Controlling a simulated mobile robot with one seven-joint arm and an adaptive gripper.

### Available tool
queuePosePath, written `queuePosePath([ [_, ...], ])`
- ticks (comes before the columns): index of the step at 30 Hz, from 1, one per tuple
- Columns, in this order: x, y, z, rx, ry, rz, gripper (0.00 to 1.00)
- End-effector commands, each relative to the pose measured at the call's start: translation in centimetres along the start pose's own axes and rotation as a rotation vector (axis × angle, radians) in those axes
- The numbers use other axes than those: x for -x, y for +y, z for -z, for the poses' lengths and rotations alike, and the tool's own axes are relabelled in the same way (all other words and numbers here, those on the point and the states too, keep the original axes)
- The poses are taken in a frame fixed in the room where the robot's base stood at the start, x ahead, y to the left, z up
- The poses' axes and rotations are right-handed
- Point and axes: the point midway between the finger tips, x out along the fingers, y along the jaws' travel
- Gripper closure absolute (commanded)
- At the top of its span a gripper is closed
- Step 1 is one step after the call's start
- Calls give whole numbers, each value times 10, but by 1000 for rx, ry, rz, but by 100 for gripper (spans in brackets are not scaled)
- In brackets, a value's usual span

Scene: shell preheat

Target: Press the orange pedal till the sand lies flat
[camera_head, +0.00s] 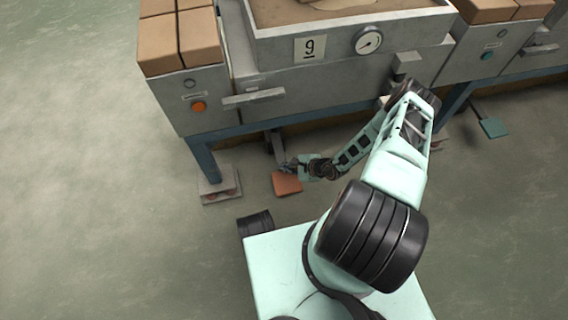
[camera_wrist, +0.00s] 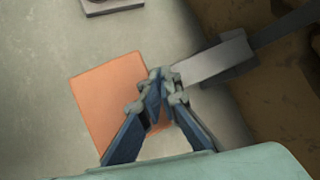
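The orange pedal (camera_head: 287,184) is a flat plate low at the floor, in front of the machine marked 9. In the wrist view the pedal (camera_wrist: 106,88) fills the middle left, with a grey lever (camera_wrist: 210,62) at its right. My gripper (camera_head: 289,167) is at the pedal's machine-side edge. In the wrist view my gripper's fingertips (camera_wrist: 162,88) meet over the pedal's right part, with nothing seen between them. I cannot tell whether they touch it. The sand (camera_head: 290,12) shows in the tray at the top, with a paler uneven patch; most of it is cut off.
A round gauge (camera_head: 368,41) is on the tray front. Brown blocks (camera_head: 180,38) sit on the left cabinet, which has an orange button (camera_head: 198,107). A teal pedal (camera_head: 493,127) stands at the right. A footed leg (camera_head: 219,184) is left of the orange pedal. Left floor is clear.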

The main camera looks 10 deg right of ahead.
Motion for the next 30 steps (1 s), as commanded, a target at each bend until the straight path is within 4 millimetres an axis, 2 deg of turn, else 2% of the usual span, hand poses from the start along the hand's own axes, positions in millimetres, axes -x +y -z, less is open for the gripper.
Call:
queuePosePath([
  [2, 3, 6, 0, -3, 3, -15, 100],
  [30, 41, -24, -28, -1, 2, -9, 100],
])
